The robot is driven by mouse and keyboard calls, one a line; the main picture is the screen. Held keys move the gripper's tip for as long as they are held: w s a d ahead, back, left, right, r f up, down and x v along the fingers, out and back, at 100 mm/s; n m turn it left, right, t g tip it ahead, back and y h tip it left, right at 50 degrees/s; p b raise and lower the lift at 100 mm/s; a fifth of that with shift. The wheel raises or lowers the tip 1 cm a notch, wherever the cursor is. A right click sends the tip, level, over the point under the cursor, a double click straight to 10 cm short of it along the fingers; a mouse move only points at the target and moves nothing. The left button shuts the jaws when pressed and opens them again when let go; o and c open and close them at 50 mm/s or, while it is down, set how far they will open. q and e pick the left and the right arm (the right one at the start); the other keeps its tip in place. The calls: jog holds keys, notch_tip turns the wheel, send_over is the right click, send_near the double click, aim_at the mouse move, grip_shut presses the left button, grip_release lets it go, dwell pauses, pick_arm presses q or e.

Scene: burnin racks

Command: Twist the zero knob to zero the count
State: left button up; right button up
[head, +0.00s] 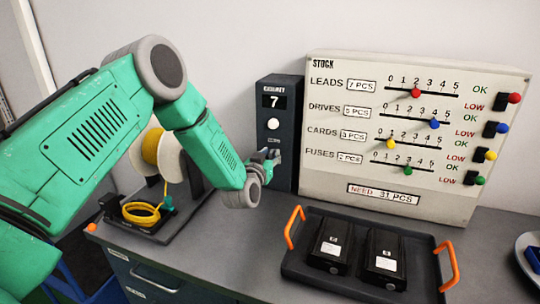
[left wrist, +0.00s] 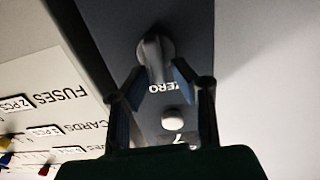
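The dark counter box (head: 281,110) stands against the wall, its display (head: 274,101) reading 7 above a round white button (head: 273,124). The grey zero knob (left wrist: 155,55) shows in the left wrist view beside the ZERO label (left wrist: 165,88); in the head view my gripper hides it. My left gripper (head: 273,157) is at the lower front of the box. In the left wrist view its two fingers (left wrist: 158,68) stand apart, one on each side of the knob. A gap shows between knob and fingertips; contact is unclear. My right gripper is out of view.
The stock board (head: 420,130) with sliders and coloured knobs stands right of the box. A dark tray (head: 362,285) with orange handles holds two black units on the bench. A spool stand (head: 178,212) with yellow cord is at left. Bare bench lies before the box.

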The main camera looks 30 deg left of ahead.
pick_arm(q)
jog(key=shift+d, duration=0.15)
grip_shut()
jog(key=shift+m, duration=0.4)
jog(key=m+b, duration=0.1)
jog(key=m, duration=0.2)
jog(key=d+m+b, duration=0.1)
jog(key=m, duration=0.3)
jog(key=f+m+b, duration=0.1)
jog(key=m, duration=0.2)
jog(key=shift+w+d+m, duration=0.15)
jog(key=shift+m, duration=0.15)
jog(key=shift+b, duration=0.3)
jog(key=shift+o, duration=2.4)
grip_release()
